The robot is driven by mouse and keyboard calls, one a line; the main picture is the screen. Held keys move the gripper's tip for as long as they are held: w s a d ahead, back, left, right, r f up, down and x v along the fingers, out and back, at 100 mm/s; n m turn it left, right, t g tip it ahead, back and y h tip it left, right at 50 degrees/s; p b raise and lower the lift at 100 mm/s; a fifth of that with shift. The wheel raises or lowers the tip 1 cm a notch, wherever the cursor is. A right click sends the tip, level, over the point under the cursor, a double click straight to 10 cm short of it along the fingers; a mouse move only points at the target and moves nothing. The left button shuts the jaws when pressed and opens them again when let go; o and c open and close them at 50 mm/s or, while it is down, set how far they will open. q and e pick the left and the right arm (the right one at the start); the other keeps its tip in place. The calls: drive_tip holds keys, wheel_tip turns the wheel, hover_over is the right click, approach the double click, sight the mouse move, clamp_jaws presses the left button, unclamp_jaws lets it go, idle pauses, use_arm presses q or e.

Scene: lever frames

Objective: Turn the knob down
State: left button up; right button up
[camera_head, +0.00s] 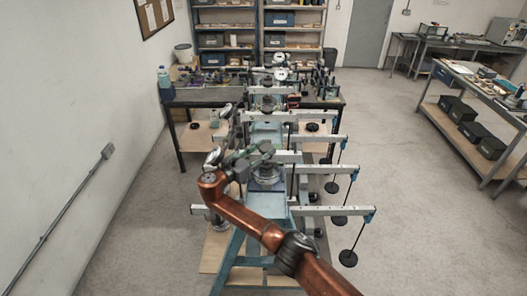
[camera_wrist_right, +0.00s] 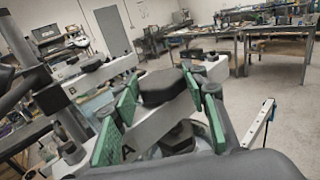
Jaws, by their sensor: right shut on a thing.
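A row of lever frames runs away from me in the head view, with white beams such as the nearest one (camera_head: 330,211) and blue-green stands (camera_head: 228,262). My right gripper (camera_head: 252,153), with green finger pads, is at one of the nearer frames. In the right wrist view, my right gripper (camera_wrist_right: 160,100) has its pads on either side of a black knob (camera_wrist_right: 164,87) above a white beam, and it is shut on this knob. The knob is too small to tell in the head view, partly hidden by the gripper. My left gripper is not in view.
Black round weights (camera_head: 347,258) hang on rods from the beams' right ends. A dark workbench (camera_head: 190,97) stands behind the frames, with shelves (camera_head: 236,28) beyond. A wall is at the left. The floor (camera_head: 425,215) to the right is clear up to another bench (camera_head: 463,137).

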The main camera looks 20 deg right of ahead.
drive_tip(key=o, duration=1.2)
drive_tip(key=shift+c, duration=0.2)
